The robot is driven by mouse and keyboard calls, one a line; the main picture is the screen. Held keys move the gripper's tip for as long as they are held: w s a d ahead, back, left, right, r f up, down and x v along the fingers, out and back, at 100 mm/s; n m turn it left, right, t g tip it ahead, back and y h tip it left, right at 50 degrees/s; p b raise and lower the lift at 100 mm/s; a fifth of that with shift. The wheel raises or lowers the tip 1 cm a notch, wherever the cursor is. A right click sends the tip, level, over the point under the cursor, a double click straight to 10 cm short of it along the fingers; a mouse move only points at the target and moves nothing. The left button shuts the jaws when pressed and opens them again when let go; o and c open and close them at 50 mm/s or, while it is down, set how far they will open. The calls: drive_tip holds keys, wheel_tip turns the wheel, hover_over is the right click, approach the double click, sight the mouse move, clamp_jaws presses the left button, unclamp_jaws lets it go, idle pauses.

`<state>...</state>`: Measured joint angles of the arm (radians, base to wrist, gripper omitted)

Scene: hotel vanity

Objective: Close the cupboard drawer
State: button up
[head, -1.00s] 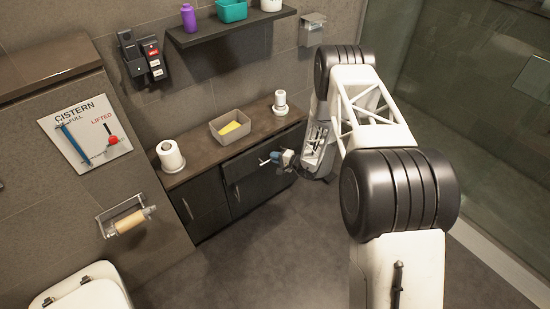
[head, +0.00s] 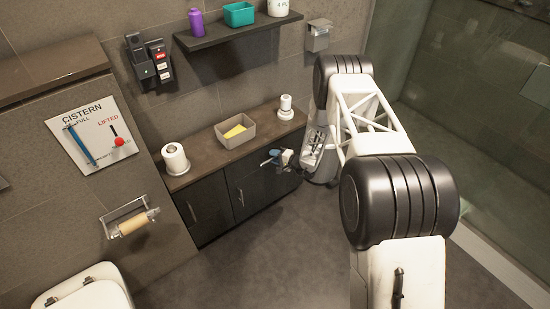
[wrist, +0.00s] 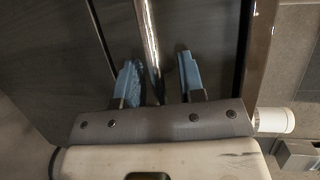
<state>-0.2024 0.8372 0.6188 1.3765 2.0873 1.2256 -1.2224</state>
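The dark cupboard (head: 207,207) stands against the wall under a brown top. Its drawer front (head: 243,168) is at the upper right and looks flush or nearly flush with the cupboard face; a small remaining gap cannot be ruled out. My gripper (head: 268,158) is at the drawer front, with blue fingertips. In the wrist view, my gripper (wrist: 160,75) has its two blue fingers apart, and the metal handle bar (wrist: 149,40) runs between them with space on either side. Dark seams border the front panel (wrist: 195,25). Whether the fingertips touch the front is unclear.
On the cupboard top (head: 205,150) stand a paper roll (head: 175,160), a grey bin (head: 236,132) with a yellow item, and a white object (head: 285,108). A shelf (head: 240,30) hangs above. The floor (head: 250,250) in front is clear.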

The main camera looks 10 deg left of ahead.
drive_tip(key=shift+d, duration=0.1)
drive_tip(key=v, duration=0.7)
drive_tip(key=shift+s+d, duration=0.15)
drive_tip(key=shift+d, duration=0.15)
drive_tip(key=shift+r, duration=0.1)
idle(0.5)
